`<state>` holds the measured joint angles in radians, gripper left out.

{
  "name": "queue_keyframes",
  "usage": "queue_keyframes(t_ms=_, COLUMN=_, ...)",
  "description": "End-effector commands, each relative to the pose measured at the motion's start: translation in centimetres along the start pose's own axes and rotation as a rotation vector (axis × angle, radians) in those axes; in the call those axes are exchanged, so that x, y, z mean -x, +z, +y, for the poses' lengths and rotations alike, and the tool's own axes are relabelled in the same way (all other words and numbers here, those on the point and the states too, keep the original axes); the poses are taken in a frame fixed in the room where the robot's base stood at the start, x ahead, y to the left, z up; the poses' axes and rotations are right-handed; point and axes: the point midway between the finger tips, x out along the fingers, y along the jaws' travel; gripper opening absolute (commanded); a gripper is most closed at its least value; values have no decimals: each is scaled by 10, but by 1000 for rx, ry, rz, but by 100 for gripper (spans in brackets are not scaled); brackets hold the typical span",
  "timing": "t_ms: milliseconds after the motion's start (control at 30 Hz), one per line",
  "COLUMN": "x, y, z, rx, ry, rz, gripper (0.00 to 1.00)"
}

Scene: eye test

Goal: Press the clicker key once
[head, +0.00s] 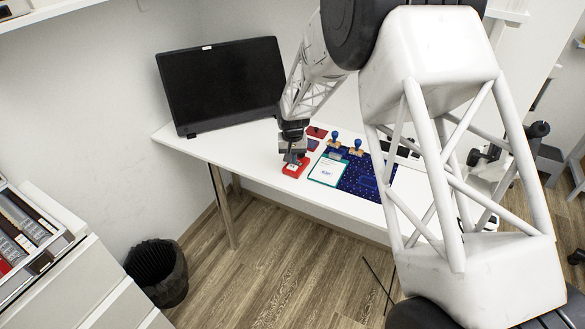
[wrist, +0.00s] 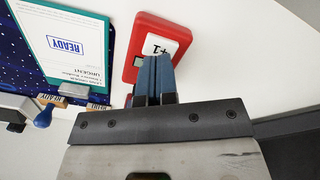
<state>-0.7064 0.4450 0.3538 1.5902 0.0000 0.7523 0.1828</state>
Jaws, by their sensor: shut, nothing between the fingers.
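The clicker (head: 294,170) is a small red box near the front edge of the white table. In the wrist view the clicker (wrist: 143,27) shows a white key (wrist: 164,43) marked "+1" and a small grey display beside it. My gripper (head: 290,158) is directly over the clicker, pointing down. In the wrist view its two blue-grey fingertips (wrist: 153,62) are together and empty, and they overlap the lower part of the clicker by the white key. I cannot tell whether the fingertips touch the key.
A card stamped "READY" (wrist: 67,45) lies on a dark blue patterned mat (head: 366,182) right of the clicker. Blue-handled stamps (head: 357,145) and red pads stand behind. A black monitor (head: 222,85) is at the back left. The table left of the clicker is clear.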

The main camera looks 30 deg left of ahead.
Motion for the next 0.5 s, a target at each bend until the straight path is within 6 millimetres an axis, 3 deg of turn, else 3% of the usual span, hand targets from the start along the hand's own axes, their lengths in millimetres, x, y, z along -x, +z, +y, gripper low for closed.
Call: queue_keyframes(t_ms=500, x=-6, y=0, z=0, rx=0, ry=0, rz=0, gripper=0)
